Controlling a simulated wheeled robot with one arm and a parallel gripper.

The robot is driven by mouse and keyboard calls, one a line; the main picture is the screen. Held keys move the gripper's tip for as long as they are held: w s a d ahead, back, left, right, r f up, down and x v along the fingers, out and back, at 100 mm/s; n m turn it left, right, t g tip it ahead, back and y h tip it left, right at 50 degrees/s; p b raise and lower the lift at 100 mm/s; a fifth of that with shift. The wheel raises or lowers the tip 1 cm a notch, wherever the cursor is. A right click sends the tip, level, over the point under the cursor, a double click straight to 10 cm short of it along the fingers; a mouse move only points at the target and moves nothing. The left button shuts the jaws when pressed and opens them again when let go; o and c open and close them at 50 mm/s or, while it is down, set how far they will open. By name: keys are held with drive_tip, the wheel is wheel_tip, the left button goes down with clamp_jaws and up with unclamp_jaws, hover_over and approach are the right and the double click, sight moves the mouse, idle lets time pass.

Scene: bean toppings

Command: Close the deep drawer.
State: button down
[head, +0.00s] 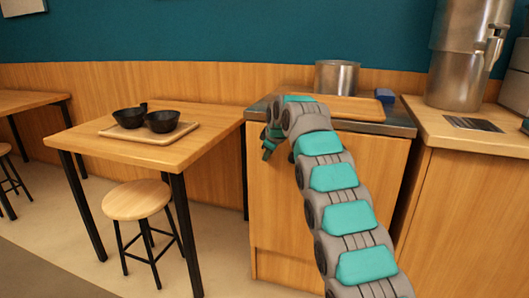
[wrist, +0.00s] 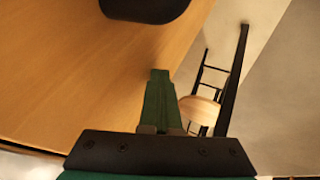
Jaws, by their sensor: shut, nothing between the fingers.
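A wooden cabinet (head: 355,190) with a dark counter top stands in the middle of the head view. Its broad front looks flat, and I cannot make out an open drawer or a gap; my arm covers part of it. My gripper (head: 267,150) hangs at the cabinet's upper left corner, pointing down. In the wrist view the green fingers (wrist: 159,95) are together with nothing between them. A broad wooden surface (wrist: 90,70) lies beside them on the left. I cannot tell whether they touch it.
A wooden table (head: 170,155) with a tray (head: 112,132) and two black bowls stands left, with a stool (head: 137,200) below. The counter holds a metal pot (head: 336,77) and a wooden board (head: 350,108). A metal dispenser (head: 462,60) stands right.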

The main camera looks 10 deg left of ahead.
drive_tip(key=shift+w+d+r+p, duration=0.1)
drive_tip(key=shift+w+r+p, duration=0.05)
drive_tip(key=shift+w+p, duration=0.45)
drive_tip(key=shift+w+r, duration=0.15)
drive_tip(key=shift+w, duration=0.05)
drive_tip(key=shift+s, duration=0.1)
